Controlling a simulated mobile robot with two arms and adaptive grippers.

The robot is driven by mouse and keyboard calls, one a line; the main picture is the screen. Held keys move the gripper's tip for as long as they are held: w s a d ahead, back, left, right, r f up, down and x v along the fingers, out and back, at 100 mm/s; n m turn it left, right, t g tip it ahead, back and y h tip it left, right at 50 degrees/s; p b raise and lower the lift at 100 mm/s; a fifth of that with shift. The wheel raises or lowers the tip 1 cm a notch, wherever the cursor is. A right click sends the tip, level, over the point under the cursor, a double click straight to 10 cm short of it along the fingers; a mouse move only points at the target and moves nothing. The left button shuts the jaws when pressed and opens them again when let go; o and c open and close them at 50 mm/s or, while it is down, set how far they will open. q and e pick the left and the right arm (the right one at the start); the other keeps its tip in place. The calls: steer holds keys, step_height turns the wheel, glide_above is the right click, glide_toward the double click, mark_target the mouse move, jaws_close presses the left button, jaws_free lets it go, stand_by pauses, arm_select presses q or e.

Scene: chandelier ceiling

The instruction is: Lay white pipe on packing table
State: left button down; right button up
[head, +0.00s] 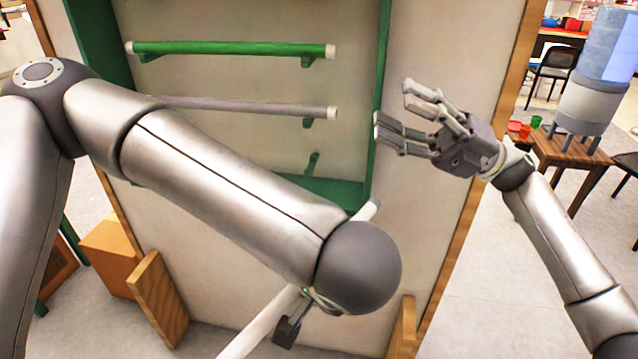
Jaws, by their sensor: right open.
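The white pipe (262,329) slants up to the right in front of the rack panel. Its middle is hidden behind my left arm, and its upper end (366,211) shows past the arm's dark round joint. My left gripper (295,318) is mostly hidden by that joint. A dark finger part shows against the pipe, which is off the rack hooks, so the gripper appears shut on it. My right gripper (406,118) is open and empty in front of the rack's right edge. I cannot make out a packing table.
The green-framed rack (376,75) holds a green pipe (230,48) and a grey pipe (250,106). An empty hook (311,163) is below. Floor at lower right is clear.

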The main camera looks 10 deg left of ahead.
steer(key=s+a+f+n+g+h, duration=0.35)
steer(key=s+a+n+h, duration=0.75)
steer(key=a+n, duration=0.4)
steer(key=w+d+f+n+t+h, duration=0.4)
steer(key=w+f+n+t+h, duration=0.2)
steer(key=n+t+h, duration=0.45)
steer(key=f+g, duration=0.1)
steer(key=f, duration=0.2)
steer(key=f+m+h, duration=0.1)
steer(key=f, duration=0.3)
steer(key=f+g+h, duration=0.1)
steer(key=f, duration=0.3)
steer(key=shift+s+d+f+m+g, duration=0.2)
steer(key=shift+d+m+g, duration=0.1)
steer(key=shift+d+m, duration=0.1)
